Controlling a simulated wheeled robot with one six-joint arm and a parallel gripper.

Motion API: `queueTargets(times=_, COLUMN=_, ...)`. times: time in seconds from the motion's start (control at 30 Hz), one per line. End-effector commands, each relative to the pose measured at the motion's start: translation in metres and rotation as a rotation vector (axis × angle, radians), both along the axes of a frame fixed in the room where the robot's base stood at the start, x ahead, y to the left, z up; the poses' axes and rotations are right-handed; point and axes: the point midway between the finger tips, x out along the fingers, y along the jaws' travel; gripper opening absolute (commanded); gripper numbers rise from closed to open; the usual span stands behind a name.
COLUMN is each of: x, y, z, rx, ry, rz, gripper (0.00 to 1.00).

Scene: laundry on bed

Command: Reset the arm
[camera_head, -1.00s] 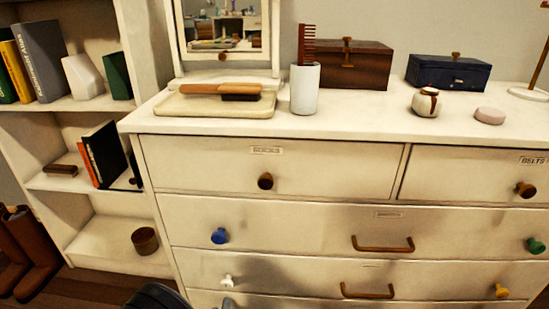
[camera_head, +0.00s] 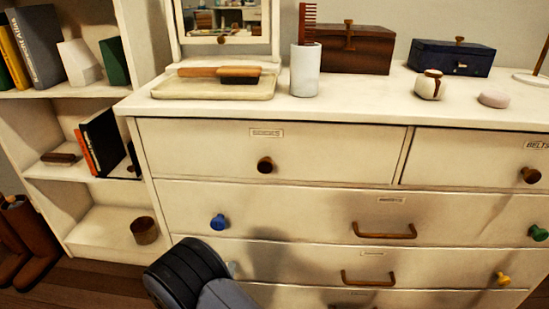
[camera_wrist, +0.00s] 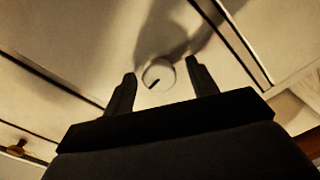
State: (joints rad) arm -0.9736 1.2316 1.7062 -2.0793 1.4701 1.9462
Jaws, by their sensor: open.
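My gripper (camera_wrist: 160,68) shows in the wrist view with its two dark fingers apart and nothing held. A pale round knob (camera_wrist: 158,74) on a drawer front lies between the fingertips in the picture; I cannot tell how far away it is or if it is touched. In the head view my dark arm (camera_head: 190,272) rises from the bottom edge in front of the dresser's lower left, and my gripper is not seen there. The white knob (camera_head: 232,268) is mostly hidden beside my arm.
The white dresser (camera_head: 290,221) fills the front, its drawers shut, with a blue knob (camera_head: 219,222) and wooden handles (camera_head: 384,233). A brush on a tray (camera_head: 213,90), a cup with comb (camera_head: 305,72) and boxes stand on top. A bookshelf (camera_head: 100,217) stands left.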

Motion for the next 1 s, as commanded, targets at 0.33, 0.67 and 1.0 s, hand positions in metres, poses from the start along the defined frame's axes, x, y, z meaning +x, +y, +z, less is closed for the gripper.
queueTargets(times=0.33, x=-0.0013, y=0.0010, z=0.0004, rx=-0.280, ry=0.021, rz=0.002, gripper=0.55)
queueTargets(times=0.67, x=-0.0014, y=0.0011, z=0.0003, rx=-0.545, ry=0.043, rz=0.002, gripper=0.55)
queueTargets(times=1.0, x=-0.0016, y=0.0007, z=0.0019, rx=-0.830, ry=0.066, rz=0.002, gripper=0.55)
